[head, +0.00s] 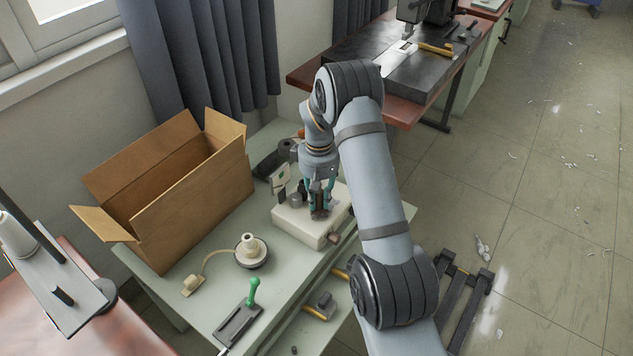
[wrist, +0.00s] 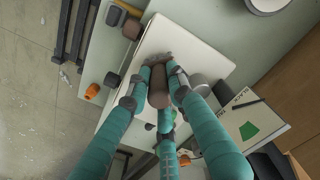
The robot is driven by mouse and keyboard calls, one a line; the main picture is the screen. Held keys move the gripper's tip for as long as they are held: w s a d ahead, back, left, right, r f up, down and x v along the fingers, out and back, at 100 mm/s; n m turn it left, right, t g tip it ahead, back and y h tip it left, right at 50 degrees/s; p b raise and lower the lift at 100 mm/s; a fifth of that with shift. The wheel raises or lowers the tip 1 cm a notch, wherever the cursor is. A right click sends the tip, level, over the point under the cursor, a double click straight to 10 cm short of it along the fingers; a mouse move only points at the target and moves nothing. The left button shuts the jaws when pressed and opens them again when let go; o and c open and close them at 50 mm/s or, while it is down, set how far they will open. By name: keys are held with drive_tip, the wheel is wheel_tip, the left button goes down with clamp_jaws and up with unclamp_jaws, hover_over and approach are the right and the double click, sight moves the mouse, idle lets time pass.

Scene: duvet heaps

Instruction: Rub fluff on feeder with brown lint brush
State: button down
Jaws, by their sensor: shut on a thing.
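The feeder, a cream-white box with rounded edges (head: 296,226), lies on the pale green table and fills the middle of the wrist view (wrist: 203,52). My gripper (head: 318,202) is over its top, pointing down. In the wrist view its teal fingers (wrist: 160,84) are closed around the brown handle of the lint brush (wrist: 159,90). A grey fuzzy patch (wrist: 178,60), apparently fluff or brush bristles, shows at the fingertips against the feeder top. The brush's lower end is hidden, so contact is hard to judge.
An open cardboard box (head: 195,205) stands behind left. A white spool on a dark base (head: 251,250), a green-handled tool on a dark tray (head: 240,318) and a printed card (wrist: 252,118) lie nearby. A brown knob (wrist: 131,28) sits beside the feeder's edge.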

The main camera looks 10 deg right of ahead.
drive_tip(key=shift+w+d+r+p, duration=0.1)
drive_tip(key=shift+r+p, duration=0.2)
drive_tip(key=shift+r, duration=0.35)
drive_tip(key=shift+w+d+r+p, duration=0.1)
drive_tip(key=shift+r+p, duration=0.15)
drive_tip(key=shift+r, duration=0.35)
drive_tip(key=shift+r+p, duration=1.65)
drive_tip(key=shift+r, duration=0.55)
drive_tip(key=shift+a, duration=0.15)
